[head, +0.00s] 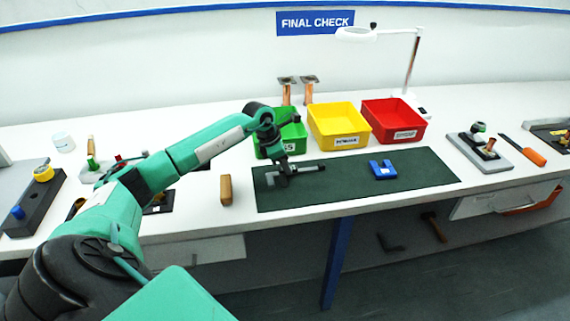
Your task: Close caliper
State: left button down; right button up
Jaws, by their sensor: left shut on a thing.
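The caliper (311,169) lies on the left part of the dark green mat (350,193). Its dark bar points to the right, and a light grey part shows at its left end. My left gripper (283,180) is down at the caliper's left part and shut on it. The fingers are small and dark here, and they hide part of the caliper. I cannot tell how far apart its jaws are. My right gripper is not in view.
A blue U-shaped block (382,172) lies on the mat to the right. Green (293,147), yellow (338,127) and red (395,120) bins stand behind the mat. A wooden block (226,190) is left of the mat. A lamp (411,65) stands behind. The mat's middle is clear.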

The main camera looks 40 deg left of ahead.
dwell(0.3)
pick_arm(q)
jog(key=c, duration=1.3)
grip_release()
jog(key=shift+o, duration=0.5)
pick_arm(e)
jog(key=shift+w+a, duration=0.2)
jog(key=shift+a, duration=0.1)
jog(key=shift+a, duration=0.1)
pick_arm(q)
jog(key=shift+s+a+r, duration=0.1)
jog(key=shift+r, duration=0.25)
jog(key=b+v, duration=0.2)
jog(key=v, duration=1.1)
jog(key=shift+b, duration=0.3)
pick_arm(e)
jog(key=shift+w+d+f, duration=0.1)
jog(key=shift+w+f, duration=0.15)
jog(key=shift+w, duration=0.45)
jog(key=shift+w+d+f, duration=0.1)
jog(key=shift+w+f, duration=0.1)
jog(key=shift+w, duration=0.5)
